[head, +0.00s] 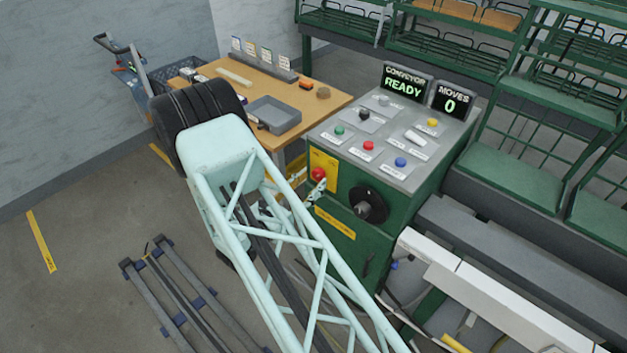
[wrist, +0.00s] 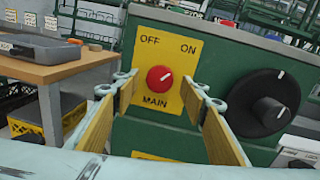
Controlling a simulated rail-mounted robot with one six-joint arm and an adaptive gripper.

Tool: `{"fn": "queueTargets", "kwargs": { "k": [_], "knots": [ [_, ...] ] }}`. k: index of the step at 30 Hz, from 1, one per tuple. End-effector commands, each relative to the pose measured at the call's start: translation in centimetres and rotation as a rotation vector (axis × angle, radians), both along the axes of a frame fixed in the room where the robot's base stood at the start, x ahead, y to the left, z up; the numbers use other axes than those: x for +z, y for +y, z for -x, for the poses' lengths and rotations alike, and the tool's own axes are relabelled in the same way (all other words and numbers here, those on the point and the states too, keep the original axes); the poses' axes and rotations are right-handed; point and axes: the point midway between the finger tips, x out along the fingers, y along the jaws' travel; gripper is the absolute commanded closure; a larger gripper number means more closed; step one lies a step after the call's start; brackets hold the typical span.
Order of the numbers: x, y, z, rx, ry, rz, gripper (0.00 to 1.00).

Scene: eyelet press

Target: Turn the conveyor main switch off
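The conveyor main switch is a round red knob (wrist: 160,79) on a yellow plate (wrist: 183,50) marked OFF, ON and MAIN. Its white pointer line slants up and right, toward ON. In the head view the red knob (head: 319,174) sits at the upper left of the green cabinet's front. My gripper (wrist: 163,90) is open and empty, one finger on each side of the knob with gaps between. How close the fingertips are to the panel is hard to tell. In the head view my gripper (head: 305,192) is partly hidden by my arm.
A black rotary dial (wrist: 262,103) is right of the plate. The green cabinet (head: 374,238) has buttons on top and displays reading CONVEYOR READY (head: 404,84) and MOVES 0 (head: 451,101). A wooden table (head: 330,98) with a grey tray (head: 273,114) stands left.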

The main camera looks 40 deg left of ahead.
Motion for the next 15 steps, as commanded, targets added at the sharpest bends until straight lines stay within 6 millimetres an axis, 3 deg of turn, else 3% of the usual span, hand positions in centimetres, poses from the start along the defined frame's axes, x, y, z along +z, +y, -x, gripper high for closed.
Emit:
{"fn": "queueTargets", "kwargs": {
  "k": [6,15],
  "knots": [
    [0.0,-0.1,-1.4,-0.001,0.001,0.001,0.60],
    [0.0,0.0,-1.7,0.000,0.000,0.001,0.60]
  ]
}}
